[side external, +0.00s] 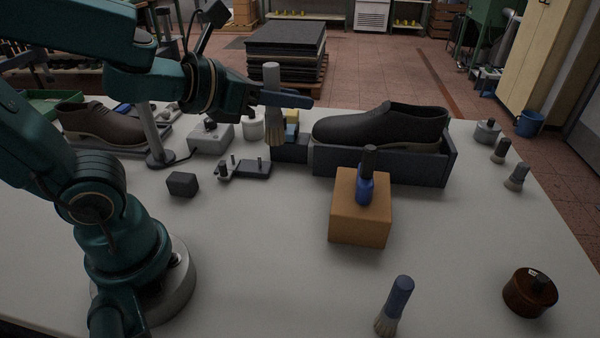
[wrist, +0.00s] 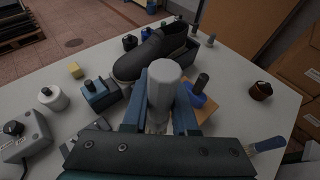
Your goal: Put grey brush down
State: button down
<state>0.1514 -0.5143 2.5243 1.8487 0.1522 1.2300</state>
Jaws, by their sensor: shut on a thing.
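A grey brush (side external: 271,78) with a pale grey handle and tan bristles is held upright, bristles down, above the table. My gripper (side external: 285,100) is shut on its handle. In the wrist view the brush (wrist: 164,82) stands between the two blue fingers of my gripper (wrist: 162,100), and its bristles are mostly hidden. In the side view the bristles overlap the small dark container behind; I cannot tell the exact height above the table.
A dark shoe (side external: 385,126) rests on a long dark box (side external: 380,164). A blue bottle (side external: 366,185) stands on an orange-brown block (side external: 358,215).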

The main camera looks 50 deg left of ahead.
jog(key=a+n+g+y, duration=0.3)
jog(key=a+n+y, duration=0.55)
jog(key=a, duration=0.95)
jog(key=s+a+f+n+g+y, duration=0.45)
jog(key=s+a, duration=0.35)
jog(key=a, duration=0.4)
jog(key=shift+h, duration=0.4)
jog(key=shift+w+d+f, duration=0.65)
jog(key=shift+w+f, duration=1.2)
jog(key=shift+f, duration=0.05)
jog(key=shift+w+d+f, duration=0.65)
jog(key=shift+w+f, duration=1.2)
jog(key=shift+w+d+f, duration=0.65)
jog(key=shift+w+f, duration=1.2)
jog(key=shift+f, duration=0.05)
jog(key=shift+f, duration=0.1)
